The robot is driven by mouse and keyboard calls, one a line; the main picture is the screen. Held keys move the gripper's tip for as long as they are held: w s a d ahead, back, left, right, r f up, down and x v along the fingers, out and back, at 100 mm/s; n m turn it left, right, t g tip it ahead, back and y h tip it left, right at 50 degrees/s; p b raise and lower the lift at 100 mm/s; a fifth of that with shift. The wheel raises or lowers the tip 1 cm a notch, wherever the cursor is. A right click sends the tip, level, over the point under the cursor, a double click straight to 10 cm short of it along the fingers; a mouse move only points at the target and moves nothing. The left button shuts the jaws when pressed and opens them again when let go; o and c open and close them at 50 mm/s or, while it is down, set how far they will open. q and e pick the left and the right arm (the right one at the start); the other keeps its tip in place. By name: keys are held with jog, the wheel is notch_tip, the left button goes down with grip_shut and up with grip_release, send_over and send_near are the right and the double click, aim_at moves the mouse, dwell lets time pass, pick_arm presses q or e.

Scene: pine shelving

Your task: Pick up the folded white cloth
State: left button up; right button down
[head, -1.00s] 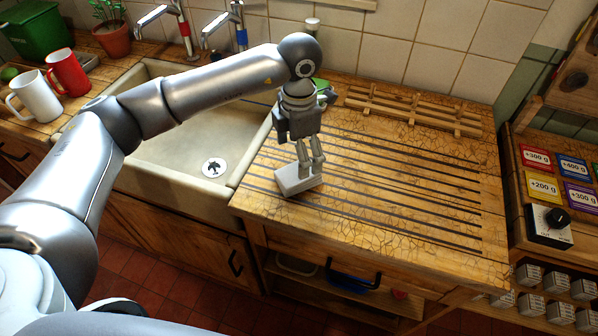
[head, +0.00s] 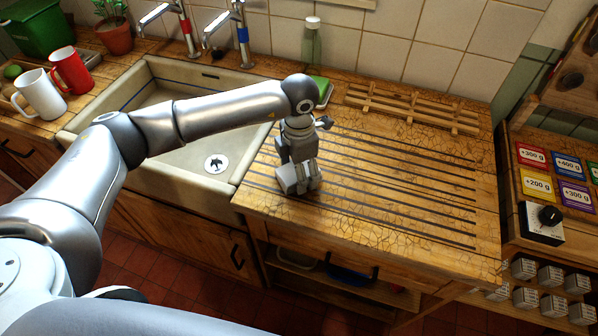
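The folded white cloth (head: 287,178) is a small pale block lying on the grooved wooden drainboard (head: 400,215), near its left edge beside the sink. My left gripper (head: 309,183) points down at the cloth's right part, with its fingertips low and close to the drainboard. The fingers look apart and hide part of the cloth. Whether they touch it cannot be made out. My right gripper is not in view.
The sink (head: 185,165) lies left of the drainboard. A wooden rack (head: 410,108), a green sponge (head: 320,88) and a bottle (head: 311,42) stand behind. A white mug (head: 40,95) and a red mug (head: 71,71) are far left. The drainboard's right side is clear.

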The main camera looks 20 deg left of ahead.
pick_arm(q)
jog(key=c, duration=0.7)
jog(key=shift+r, duration=0.1)
jog(key=shift+r+b, duration=0.4)
notch_tip(320, 180, up, 2)
jog(key=shift+r+b, duration=0.1)
jog(key=shift+b, duration=0.65)
jog(key=s+r, duration=0.1)
jog(key=s+a+r+b, duration=0.1)
jog(key=s+r, duration=0.2)
jog(key=r, duration=0.1)
jog(key=shift+s+a+r+b, duration=0.15)
jog(key=shift+a+b, duration=0.15)
jog(key=s+a+r+b, duration=0.2)
jog(key=s+a+r, duration=0.1)
jog(key=s, duration=0.6)
jog(key=shift+r, duration=0.8)
